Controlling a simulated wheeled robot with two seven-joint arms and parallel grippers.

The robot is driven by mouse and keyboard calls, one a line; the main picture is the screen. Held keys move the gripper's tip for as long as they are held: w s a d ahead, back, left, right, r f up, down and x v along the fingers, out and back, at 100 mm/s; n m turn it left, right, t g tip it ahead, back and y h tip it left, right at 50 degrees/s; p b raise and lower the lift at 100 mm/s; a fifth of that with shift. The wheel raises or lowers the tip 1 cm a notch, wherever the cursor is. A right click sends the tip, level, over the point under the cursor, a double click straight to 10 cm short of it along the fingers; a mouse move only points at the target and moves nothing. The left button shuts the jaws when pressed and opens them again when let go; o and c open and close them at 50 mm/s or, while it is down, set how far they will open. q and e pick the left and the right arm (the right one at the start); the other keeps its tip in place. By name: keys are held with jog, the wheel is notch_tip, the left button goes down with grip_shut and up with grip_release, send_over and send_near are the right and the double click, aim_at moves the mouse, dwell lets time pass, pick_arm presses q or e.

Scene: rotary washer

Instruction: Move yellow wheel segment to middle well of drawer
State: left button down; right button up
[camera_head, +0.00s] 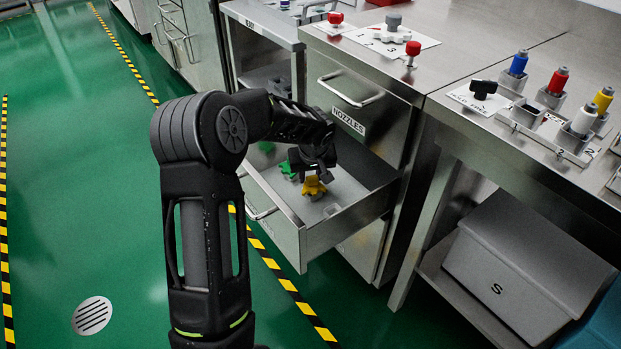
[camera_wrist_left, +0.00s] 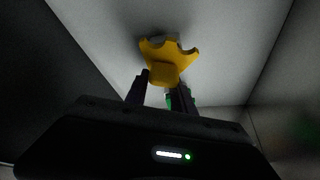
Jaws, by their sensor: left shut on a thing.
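The yellow wheel segment (camera_head: 314,187) is inside the open drawer (camera_head: 318,240), low over its floor or touching it; I cannot tell which. My left gripper (camera_head: 314,172) reaches down into the drawer from above and is shut on the yellow segment. In the left wrist view the segment (camera_wrist_left: 166,58) sits at the tips of the two dark fingers (camera_wrist_left: 160,84), with a small grey part behind it. A green piece (camera_head: 288,170) lies in the drawer just left of the gripper, partly hidden by it. The middle well cannot be made out clearly. My right gripper is out of view.
The drawer's side walls and front surround the gripper closely. The closed drawer labelled NOZZLES (camera_head: 348,121) is above. A grey box marked S (camera_head: 525,270) stands on the lower shelf at right. The counter holds a black knob (camera_head: 483,88) and several coloured-top nozzles.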

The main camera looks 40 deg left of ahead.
aim_at(312, 190)
pick_arm(q)
jog(key=shift+f, duration=0.15)
jog(key=shift+f, duration=0.15)
jog(key=c, duration=1.1)
grip_release()
jog(key=shift+o, duration=0.2)
jog(key=shift+r, duration=0.3)
jog(key=p+v, duration=0.2)
jog(key=v, duration=1)
jog(key=shift+p, duration=0.35)
jog(key=shift+f, duration=0.1)
